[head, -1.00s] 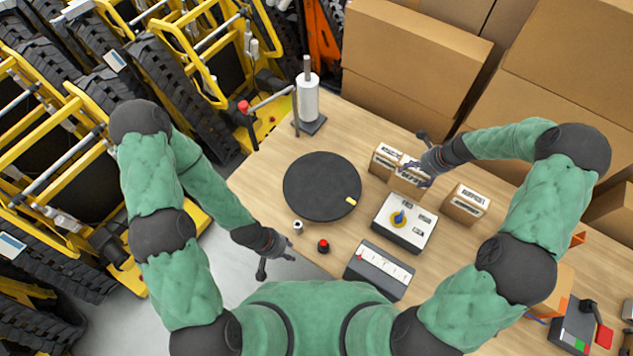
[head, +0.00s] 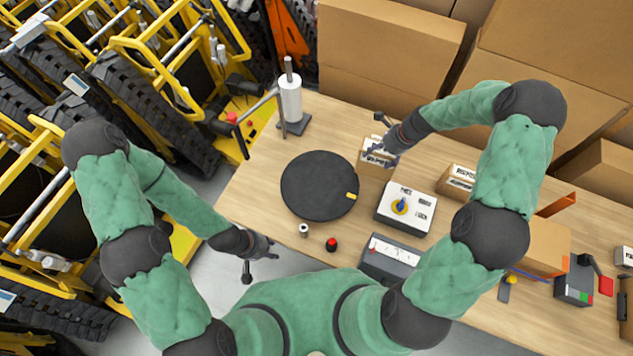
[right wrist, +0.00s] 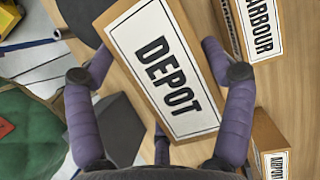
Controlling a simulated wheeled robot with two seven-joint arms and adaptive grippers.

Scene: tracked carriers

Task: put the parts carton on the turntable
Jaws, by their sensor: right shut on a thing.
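A brown carton with a white DEPOT label (right wrist: 168,72) sits between the two purple fingers of my right gripper (right wrist: 155,78), which is shut on it. In the head view this carton (head: 374,168) is behind the round black turntable (head: 312,190), to its right, and apart from it. My right gripper also shows there (head: 383,148). I cannot tell whether the carton is clear of the table. No label I can read says "parts". My left gripper (head: 261,259) is open and empty off the table's near left edge.
A HARBOUR carton (right wrist: 232,28) is close beside the held one, and an AIRPORT carton (right wrist: 268,140) is farther right. A dial box (head: 405,208), a meter box (head: 388,257), a red button (head: 331,244) and a roll stand (head: 290,100) surround the turntable. Its top is bare except a yellow mark.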

